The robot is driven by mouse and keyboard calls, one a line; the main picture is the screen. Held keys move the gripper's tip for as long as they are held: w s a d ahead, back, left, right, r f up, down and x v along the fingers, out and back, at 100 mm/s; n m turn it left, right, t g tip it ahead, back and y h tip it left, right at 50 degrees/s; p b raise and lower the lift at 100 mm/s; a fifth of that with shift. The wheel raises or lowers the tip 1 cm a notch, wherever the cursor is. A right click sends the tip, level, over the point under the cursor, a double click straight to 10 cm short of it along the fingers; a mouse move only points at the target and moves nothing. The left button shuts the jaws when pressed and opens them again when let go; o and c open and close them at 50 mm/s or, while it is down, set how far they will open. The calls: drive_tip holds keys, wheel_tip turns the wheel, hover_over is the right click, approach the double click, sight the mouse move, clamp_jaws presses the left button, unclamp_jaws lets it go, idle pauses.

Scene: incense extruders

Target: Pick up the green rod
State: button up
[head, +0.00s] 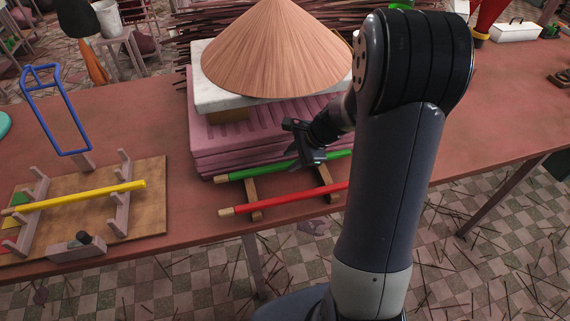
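The green rod (268,170) lies on small wooden rests on the table, in front of the pink stack. A red rod (290,198) lies nearer the table's front edge on the same rests. My gripper (305,163) is over the green rod, right of its left end, and overlaps it in the picture. The fingers are small and dark, so I cannot tell whether they touch the rod or are open or shut.
The pink stack (203,155) with a white slab (205,85) and a conical straw hat (275,50) stands behind the rods. A wooden board (150,215) at left carries a rack with a yellow rod (90,195). A blue frame (60,110) stands behind it.

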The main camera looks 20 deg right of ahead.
sight(285, 165)
drive_tip(key=shift+x, duration=1.15)
clamp_jaws()
